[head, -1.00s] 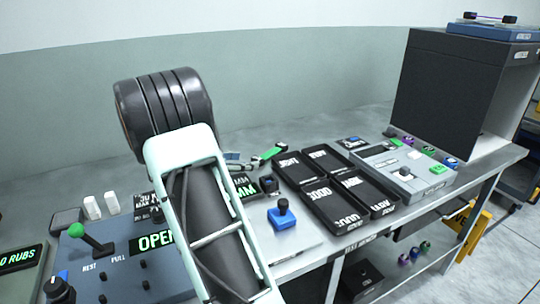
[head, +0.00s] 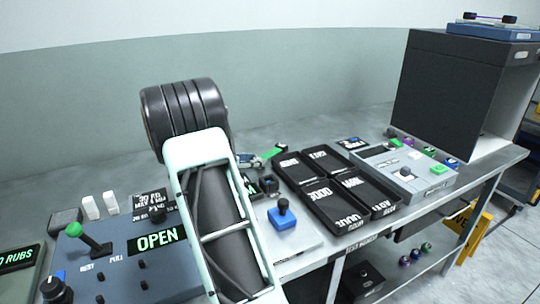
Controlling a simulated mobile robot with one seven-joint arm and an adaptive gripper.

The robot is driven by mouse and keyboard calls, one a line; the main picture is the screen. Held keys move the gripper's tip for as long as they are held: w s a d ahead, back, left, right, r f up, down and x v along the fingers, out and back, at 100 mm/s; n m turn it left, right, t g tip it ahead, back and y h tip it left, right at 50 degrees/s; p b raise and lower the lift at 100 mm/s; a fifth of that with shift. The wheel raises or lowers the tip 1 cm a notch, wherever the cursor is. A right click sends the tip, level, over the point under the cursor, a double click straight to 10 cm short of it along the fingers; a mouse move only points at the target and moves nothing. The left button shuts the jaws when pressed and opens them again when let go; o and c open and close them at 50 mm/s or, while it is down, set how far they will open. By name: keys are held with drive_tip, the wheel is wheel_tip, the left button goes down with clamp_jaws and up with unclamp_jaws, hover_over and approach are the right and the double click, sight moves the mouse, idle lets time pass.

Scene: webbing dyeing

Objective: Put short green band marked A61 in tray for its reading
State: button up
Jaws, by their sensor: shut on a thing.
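My gripper (head: 251,160) is small and partly hidden behind my arm, left of the black trays. It is shut on a short green band (head: 273,153) with a dark end, held at the far side of the bench. The A61 mark cannot be read at this size. Several shallow black trays (head: 318,190) stand in a block right of the gripper. Their white labels appear turned and are hard to read. The trays look empty of bands.
A blue panel (head: 115,262) with a green-knobbed lever and an OPEN display stands front left. A grey control box (head: 405,170) and a tall dark cabinet (head: 435,95) are at right. My arm hides part of the bench.

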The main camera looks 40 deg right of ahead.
drive_tip(key=c, duration=0.3)
drive_tip(key=shift+c, duration=0.2)
drive_tip(key=shift+r, duration=0.55)
wheel_tip(320, 180, up, 2)
drive_tip(key=shift+r+p, duration=0.15)
drive_tip(key=shift+p, duration=0.3)
drive_tip(key=s+a+r+p, duration=0.2)
drive_tip(key=s+a+r, duration=0.6)
drive_tip(key=s, duration=0.3)
drive_tip(key=shift+s+r, duration=0.2)
drive_tip(key=shift+r, duration=0.6)
drive_tip(key=shift+a, duration=0.1)
